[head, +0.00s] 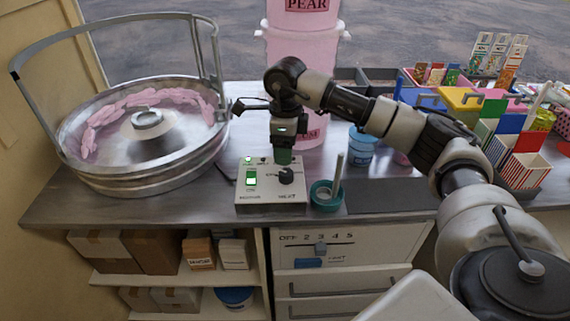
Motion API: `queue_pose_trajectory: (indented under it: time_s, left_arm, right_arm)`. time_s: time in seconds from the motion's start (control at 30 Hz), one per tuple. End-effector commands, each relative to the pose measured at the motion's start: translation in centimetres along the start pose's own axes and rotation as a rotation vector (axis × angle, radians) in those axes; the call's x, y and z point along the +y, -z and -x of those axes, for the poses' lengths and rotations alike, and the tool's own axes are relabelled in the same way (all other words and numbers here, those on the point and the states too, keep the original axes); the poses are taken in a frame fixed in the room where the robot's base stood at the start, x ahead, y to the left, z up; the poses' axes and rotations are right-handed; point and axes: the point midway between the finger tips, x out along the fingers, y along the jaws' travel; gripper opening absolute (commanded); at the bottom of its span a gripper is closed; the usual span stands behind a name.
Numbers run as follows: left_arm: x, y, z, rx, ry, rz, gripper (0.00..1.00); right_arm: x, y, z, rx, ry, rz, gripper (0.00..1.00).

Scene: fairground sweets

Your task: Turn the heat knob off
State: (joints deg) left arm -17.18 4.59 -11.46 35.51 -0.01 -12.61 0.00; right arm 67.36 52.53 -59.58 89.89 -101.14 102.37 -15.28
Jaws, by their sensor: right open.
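A pale control box (260,197) stands on the steel counter. Its black heat knob (286,176) sits at the right, above a label that reads HEAT. I cannot read which way the knob points. A green-lit motor switch (251,178) is on the left of the same box. My right gripper (284,158) points down just above and behind the knob. It is open, with nothing seen between its fingers; whether it touches the knob is hard to tell. My left gripper is out of view.
A round metal pan (150,185) with pink floss and a raised guard stands left of the box. A teal cup (322,198) with a stick is close on the right. Pink tubs (300,45) stand behind my right arm. Sweet boxes (525,170) fill the right side.

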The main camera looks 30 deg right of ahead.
Motion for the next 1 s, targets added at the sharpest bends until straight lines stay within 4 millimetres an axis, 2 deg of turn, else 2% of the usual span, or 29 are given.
queue_pose_trajectory:
  time_s: [0.13, 0.33, 0.87, 0.97, 1.0]
  left_arm:
    - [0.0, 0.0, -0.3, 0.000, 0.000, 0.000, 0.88]
    - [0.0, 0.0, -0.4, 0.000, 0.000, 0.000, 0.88]
    - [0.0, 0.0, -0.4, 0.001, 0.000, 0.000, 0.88]
    - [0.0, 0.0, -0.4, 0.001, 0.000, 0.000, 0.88]
    - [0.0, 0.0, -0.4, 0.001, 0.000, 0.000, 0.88]
  right_arm:
    - [0.0, 0.0, 2.5, -0.001, 0.001, 0.000, 0.64]
    - [0.0, 0.0, 4.1, -0.001, 0.001, 0.000, 0.64]
    - [0.0, 0.0, 4.2, 0.000, -0.001, 0.000, 0.64]
    - [0.7, -0.9, 3.5, -0.031, -0.021, 0.018, 0.64]
    - [1.3, -1.7, 2.9, -0.063, -0.038, 0.033, 0.64]
